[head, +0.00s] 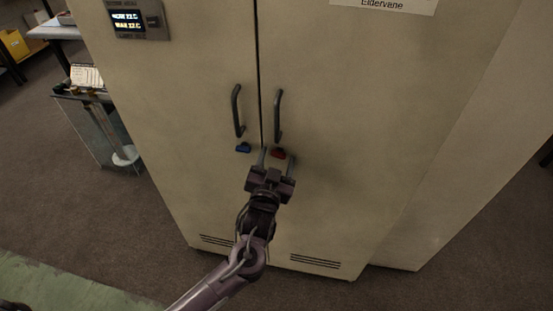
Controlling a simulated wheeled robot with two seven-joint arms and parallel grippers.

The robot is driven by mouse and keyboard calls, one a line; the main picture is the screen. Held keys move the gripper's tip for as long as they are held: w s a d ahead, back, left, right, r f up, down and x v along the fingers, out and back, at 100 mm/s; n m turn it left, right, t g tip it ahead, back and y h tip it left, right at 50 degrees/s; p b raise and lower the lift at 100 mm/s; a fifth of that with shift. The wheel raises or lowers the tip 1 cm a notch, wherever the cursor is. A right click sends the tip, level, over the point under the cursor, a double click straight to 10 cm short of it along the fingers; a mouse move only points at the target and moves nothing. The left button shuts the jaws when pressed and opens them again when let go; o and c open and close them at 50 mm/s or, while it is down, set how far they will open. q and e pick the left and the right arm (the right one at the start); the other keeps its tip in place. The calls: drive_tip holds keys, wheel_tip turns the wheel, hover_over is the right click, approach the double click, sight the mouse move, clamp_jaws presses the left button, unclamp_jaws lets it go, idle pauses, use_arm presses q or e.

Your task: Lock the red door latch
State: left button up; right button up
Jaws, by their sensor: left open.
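A tall beige two-door cabinet (350,90) stands in front of me in the head view, with both doors shut. The red latch (279,153) is on the right door, just below its dark handle (278,116). A blue latch (243,147) sits on the left door below the other handle (237,110). My left gripper (270,160) is open at the door seam, its fingertips close to the red latch. One finger is left of the latch and the other is near its lower right. I cannot tell whether they touch it. My right gripper is not in view.
A small display panel (137,20) is on the left door's upper part. A yellow bin (14,43) is at the far left. Brown carpet is clear around the cabinet's base.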

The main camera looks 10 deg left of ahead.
use_arm(q)
drive_tip(key=c, duration=1)
drive_tip(key=n, duration=0.3)
drive_tip(key=o, duration=1)
